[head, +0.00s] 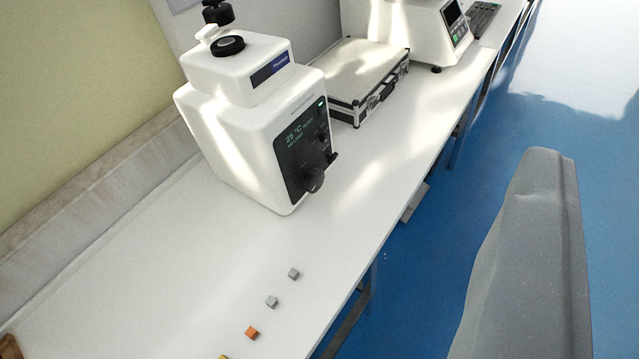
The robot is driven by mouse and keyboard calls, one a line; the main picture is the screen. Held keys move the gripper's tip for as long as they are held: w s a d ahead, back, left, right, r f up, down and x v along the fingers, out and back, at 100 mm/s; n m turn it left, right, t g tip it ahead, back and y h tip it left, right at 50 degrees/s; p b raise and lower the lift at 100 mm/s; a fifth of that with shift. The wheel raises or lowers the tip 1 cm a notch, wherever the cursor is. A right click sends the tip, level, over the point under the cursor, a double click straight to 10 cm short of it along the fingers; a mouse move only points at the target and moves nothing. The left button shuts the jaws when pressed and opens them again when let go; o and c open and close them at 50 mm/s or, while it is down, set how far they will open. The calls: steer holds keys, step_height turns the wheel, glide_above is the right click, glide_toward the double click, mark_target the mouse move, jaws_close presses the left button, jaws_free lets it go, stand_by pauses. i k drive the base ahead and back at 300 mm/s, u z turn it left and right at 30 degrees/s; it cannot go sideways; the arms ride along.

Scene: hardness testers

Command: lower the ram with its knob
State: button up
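No ram that I can make out shows in the head view. A white boxy instrument (240,135) stands on the bench, with a dark front panel (302,150) reading about 25 °C. A black knob (314,180) sits low on that panel. A second white instrument (432,30) with a small screen stands farther back, cut off by the top edge. I cannot tell whether either has the ram. A large grey part of mine (530,265) rises at the right, over the floor and apart from the bench. No pair of fingertips shows, so its opening is hidden.
A silver-edged case (362,78) lies between the instruments. The white bench (150,265) is bare at left. Blue floor (430,270) is clear.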

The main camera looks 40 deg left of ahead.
mark_target(314, 178)
steer(key=z, duration=0.05)
steer(key=k, duration=0.5)
steer(key=z, duration=0.75)
steer(key=i, duration=0.85)
steer(key=u, duration=1.3)
